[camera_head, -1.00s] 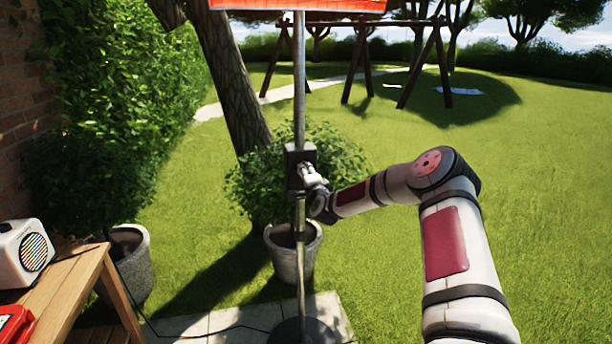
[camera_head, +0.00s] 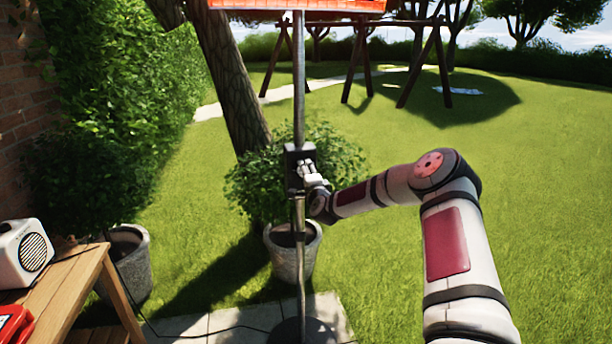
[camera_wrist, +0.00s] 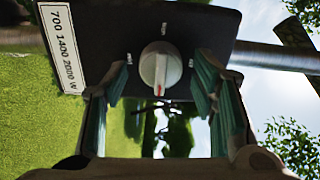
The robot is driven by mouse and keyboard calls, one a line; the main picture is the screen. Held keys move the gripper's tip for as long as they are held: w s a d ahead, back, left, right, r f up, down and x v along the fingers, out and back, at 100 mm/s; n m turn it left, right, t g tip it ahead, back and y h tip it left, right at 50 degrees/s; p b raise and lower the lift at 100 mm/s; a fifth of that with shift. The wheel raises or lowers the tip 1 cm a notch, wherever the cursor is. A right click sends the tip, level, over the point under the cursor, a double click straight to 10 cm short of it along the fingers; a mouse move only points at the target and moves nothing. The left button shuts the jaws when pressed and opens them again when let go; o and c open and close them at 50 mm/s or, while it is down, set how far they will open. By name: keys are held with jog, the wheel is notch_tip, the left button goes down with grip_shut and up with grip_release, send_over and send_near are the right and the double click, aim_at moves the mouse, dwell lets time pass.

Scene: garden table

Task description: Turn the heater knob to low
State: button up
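The heater's dark control box (camera_head: 293,165) sits on the metal pole (camera_head: 300,90) in the head view. In the wrist view the control box (camera_wrist: 215,32) fills the upper part. Its round white knob (camera_wrist: 161,66) has a small red mark on its lower edge. Tiny labels surround the knob, too small to read surely. A white strip (camera_wrist: 68,45) beside it reads 700 1400 2000 W. My gripper (camera_head: 310,172) is at the box; in the wrist view its two fingers (camera_wrist: 158,90) are apart, one on each side of the knob, with visible gaps.
The orange heater head (camera_head: 300,5) is at the top of the pole. A potted bush (camera_head: 292,255) stands behind the pole. A wooden table (camera_head: 75,290) with a white speaker (camera_head: 22,252) is at lower left. Open lawn lies to the right.

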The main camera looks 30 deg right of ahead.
jog(key=v, duration=1.2)
dwell(0.3)
jog(key=s+a+r+n+g+y, duration=0.3)
jog(key=a+n, duration=0.4)
jog(key=a, duration=0.2)
jog(key=s+a+r+n+g+y, duration=0.2)
jog(key=s+a+r+n+g, duration=0.15)
jog(key=a+n, duration=0.35)
jog(key=s+a+r+n+g, duration=0.1)
jog(key=s+a+r+n, duration=0.1)
jog(key=s, duration=1)
jog(key=s+a+r+n+g, duration=0.2)
jog(key=s+a+r, duration=0.2)
jog(key=s, duration=0.9)
jog(key=s+a+r+n+g, duration=0.2)
jog(key=s+r, duration=0.2)
jog(key=s, duration=0.8)
jog(key=shift+s+a+r, duration=0.2)
jog(key=shift+a+r, duration=0.2)
